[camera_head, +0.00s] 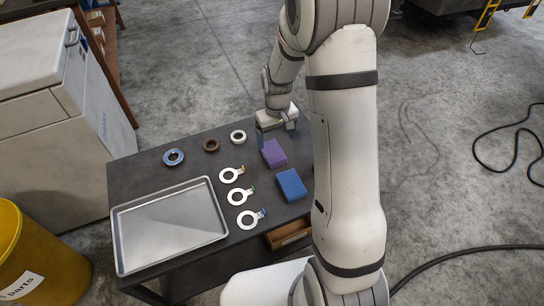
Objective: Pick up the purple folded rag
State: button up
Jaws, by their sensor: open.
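The purple folded rag (274,153) lies flat on the dark table, toward its far right part. A blue folded rag (291,185) lies just nearer to me, apart from it. My gripper (291,126) is above the table's far right edge, a little beyond and right of the purple rag. It is open and holds nothing that I can see. The fingers are small and partly hidden in this view, and the gap to the rag is hard to judge.
A metal tray (219,237) covers the table's near left. Several flat metal rings with coloured tags lie between tray and rags. A blue ring (173,157), a brown ring (211,145) and a white ring (238,136) lie at the back. A yellow bin (50,262) stands left.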

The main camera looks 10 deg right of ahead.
aim_at(275, 155)
jog(key=f, duration=0.3)
jog(key=f+b, duration=0.1)
jog(key=f, duration=0.1)
jog(key=f+b, duration=0.1)
jog(key=f, duration=0.2)
jog(key=shift+w+a+f, duration=0.1)
jog(key=shift+w+f, duration=0.25)
jog(key=shift+w, duration=0.05)
jog(key=shift+c, duration=0.5)
jog(key=shift+r, duration=0.1)
jog(key=c, duration=1)
notch_tip(275, 155, up, 10)
jog(key=shift+p, duration=1.2)
jog(key=shift+c, duration=0.2)
